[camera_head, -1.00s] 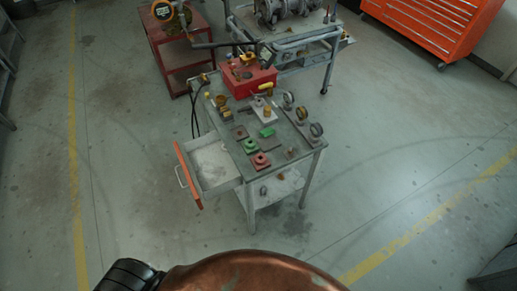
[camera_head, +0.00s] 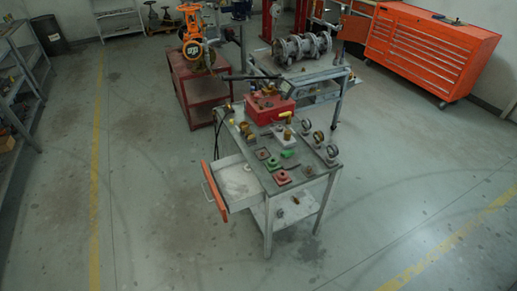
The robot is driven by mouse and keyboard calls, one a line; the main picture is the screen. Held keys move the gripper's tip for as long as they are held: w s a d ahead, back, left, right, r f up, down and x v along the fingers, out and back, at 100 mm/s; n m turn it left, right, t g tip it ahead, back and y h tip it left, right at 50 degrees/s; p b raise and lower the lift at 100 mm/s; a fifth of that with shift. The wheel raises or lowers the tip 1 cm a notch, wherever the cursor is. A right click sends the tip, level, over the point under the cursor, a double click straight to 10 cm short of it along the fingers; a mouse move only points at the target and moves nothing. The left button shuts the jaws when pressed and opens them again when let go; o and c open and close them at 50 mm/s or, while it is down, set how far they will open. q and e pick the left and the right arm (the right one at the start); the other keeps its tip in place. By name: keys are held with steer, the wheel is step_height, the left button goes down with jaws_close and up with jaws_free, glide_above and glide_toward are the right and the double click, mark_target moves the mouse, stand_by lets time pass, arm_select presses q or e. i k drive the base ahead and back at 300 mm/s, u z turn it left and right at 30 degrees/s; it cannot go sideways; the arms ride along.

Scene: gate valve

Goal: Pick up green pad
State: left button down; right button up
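On the grey work table (camera_head: 268,186) in the middle of the view lie two small green pieces. One is a squarish green pad (camera_head: 272,162) with a raised middle, just behind a red pad (camera_head: 282,177). The other green piece (camera_head: 288,153) lies a little farther back and to the right. Both are small in the picture, so fine detail is unclear. Neither of my grippers is in view, and nothing is touching the pads.
The table's orange-fronted drawer (camera_head: 216,190) stands open on the left. A red box (camera_head: 269,108) sits at the table's back, and round gauges (camera_head: 319,137) line its right side. A red cart (camera_head: 197,90) and an orange cabinet (camera_head: 430,50) stand behind. The surrounding floor is open.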

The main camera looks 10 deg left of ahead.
mark_target(289, 153)
steer(key=u, duration=0.65)
steer(key=i, duration=0.65)
steer(key=u, duration=0.55)
steer(key=i, duration=0.7)
steer(key=z, duration=0.25)
